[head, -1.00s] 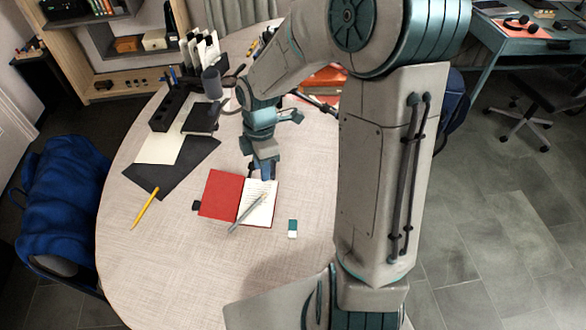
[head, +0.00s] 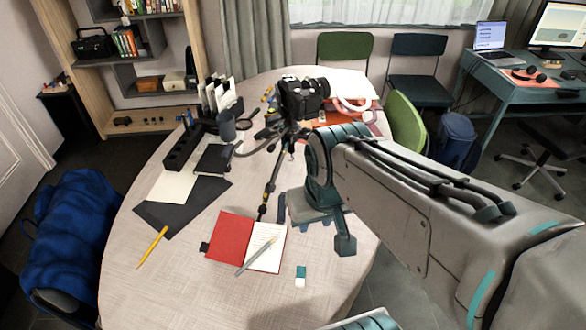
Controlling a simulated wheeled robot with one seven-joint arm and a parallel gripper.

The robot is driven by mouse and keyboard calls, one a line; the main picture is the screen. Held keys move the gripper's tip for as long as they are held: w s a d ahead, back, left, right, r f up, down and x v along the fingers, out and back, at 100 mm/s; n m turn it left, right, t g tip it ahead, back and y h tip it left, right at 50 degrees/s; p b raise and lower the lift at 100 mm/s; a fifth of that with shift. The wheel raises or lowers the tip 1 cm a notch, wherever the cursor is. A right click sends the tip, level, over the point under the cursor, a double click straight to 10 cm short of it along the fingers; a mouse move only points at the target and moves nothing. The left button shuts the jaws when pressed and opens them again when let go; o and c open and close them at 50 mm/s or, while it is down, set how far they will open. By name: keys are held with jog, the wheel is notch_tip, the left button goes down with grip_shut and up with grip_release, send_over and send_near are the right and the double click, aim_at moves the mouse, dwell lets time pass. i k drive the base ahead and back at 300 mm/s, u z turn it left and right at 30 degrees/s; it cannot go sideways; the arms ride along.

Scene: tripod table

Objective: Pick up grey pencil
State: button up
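The grey pencil (head: 254,258) lies diagonally on the white right-hand page of an open red notebook (head: 230,238). Its lower-left end reaches toward the notebook's lower edge. My gripper (head: 305,226) is above the table, just right of the notebook and apart from the pencil in the picture. My own wrist and hand cover much of it, so the gap between its fingers does not show clearly. Nothing is seen held in it. The pencil is in full view.
A white and teal eraser (head: 300,276) lies right of the notebook. A yellow pencil (head: 152,246) and a black sheet (head: 180,213) lie to the left. A camera on a tripod (head: 300,97) stands behind the notebook. The table's (head: 185,285) front left is clear.

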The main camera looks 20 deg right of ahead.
aim_at(266, 244)
jog(key=z, duration=2.35)
jog(key=k, duration=1.65)
jog(key=u, duration=1.6)
jog(key=i, duration=0.5)
